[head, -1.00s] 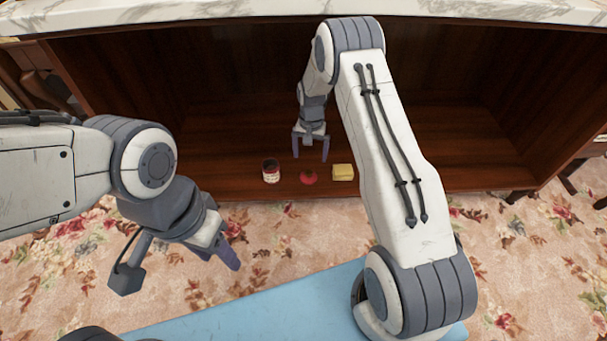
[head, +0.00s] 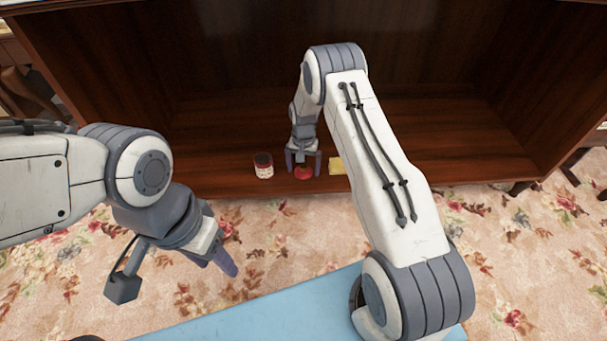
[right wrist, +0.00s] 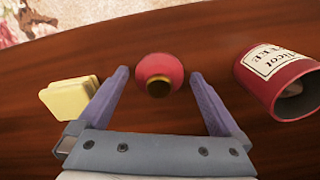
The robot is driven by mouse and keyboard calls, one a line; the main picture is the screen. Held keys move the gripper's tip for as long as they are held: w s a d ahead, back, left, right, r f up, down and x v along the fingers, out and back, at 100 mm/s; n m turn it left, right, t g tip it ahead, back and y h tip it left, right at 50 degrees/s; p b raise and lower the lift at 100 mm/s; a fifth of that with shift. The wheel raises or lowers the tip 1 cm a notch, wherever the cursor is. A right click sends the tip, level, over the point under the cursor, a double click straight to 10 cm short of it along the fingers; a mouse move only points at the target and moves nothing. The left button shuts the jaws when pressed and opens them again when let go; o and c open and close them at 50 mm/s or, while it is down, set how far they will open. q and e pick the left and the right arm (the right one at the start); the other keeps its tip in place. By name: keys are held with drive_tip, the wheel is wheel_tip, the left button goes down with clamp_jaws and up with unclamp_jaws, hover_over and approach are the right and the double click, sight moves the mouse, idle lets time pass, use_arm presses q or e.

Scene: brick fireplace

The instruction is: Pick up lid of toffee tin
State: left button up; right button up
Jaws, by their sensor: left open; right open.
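A small red lid with a dark knob and gold ring (head: 304,173) lies on the wooden shelf; it also shows in the right wrist view (right wrist: 160,70). The red tin with a cream label (head: 264,166) stands open to its left in the head view, and at the right of the right wrist view (right wrist: 282,80). My right gripper (head: 303,168) is open and pointed down, with its fingers on either side of the lid in the head view. In the right wrist view the lid sits between and just beyond the fingertips. My left gripper (head: 232,268) is open, empty and away over the carpet.
A yellow block (head: 337,166) lies close to the right of the lid, partly behind my right arm; it also shows in the right wrist view (right wrist: 70,98). The wooden shelf (head: 215,182) has walls at the back and sides. Its front edge is near these objects.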

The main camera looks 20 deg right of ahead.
drive_tip(key=shift+r, duration=0.1)
drive_tip(key=c, duration=1.2)
drive_tip(key=shift+c, duration=0.2)
drive_tip(key=shift+r, duration=0.1)
